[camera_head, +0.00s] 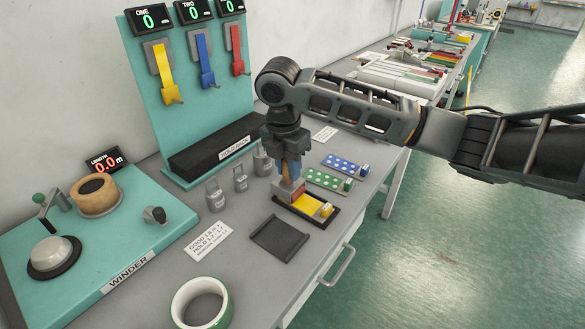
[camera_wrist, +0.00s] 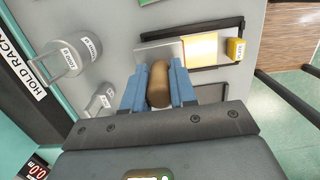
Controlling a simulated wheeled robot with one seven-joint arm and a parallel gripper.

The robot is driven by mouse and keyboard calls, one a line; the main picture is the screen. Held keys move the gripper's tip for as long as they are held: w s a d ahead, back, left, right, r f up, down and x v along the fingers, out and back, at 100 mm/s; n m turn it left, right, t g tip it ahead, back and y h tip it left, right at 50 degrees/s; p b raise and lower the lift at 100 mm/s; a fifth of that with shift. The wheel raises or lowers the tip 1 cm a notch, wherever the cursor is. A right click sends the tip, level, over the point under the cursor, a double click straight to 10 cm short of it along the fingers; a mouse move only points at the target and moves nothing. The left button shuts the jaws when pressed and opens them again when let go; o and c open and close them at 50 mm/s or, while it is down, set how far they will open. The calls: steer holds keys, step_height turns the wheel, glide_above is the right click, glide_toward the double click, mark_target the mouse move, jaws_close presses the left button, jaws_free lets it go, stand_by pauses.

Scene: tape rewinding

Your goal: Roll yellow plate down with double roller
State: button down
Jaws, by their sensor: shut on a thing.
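The yellow plate (camera_head: 307,203) lies in a dark tray near the front edge of the bench, with a small yellow labelled block (camera_head: 326,210) at its right end. In the wrist view the yellow plate (camera_wrist: 204,47) looks pale and partly glossy. My gripper (camera_head: 287,160) points down over the plate's left end. It is shut on the brown handle (camera_wrist: 159,86) of the roller, between blue fingers.
Green-dotted (camera_head: 322,180) and blue-dotted (camera_head: 341,165) plates lie behind. An empty dark pad (camera_head: 280,239) lies in front. Metal weights (camera_head: 215,196) stand to the left, near the hold rack (camera_head: 215,150). The winder (camera_head: 120,240) and a green-edged tape roll (camera_head: 203,305) are further left and front.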

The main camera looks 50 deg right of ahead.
steer(key=shift+d, duration=0.1)
steer(key=shift+s, duration=1.1)
steer(key=shift+s+d+p, duration=0.1)
steer(key=shift+s+p, duration=0.25)
steer(key=shift+s, duration=1.65)
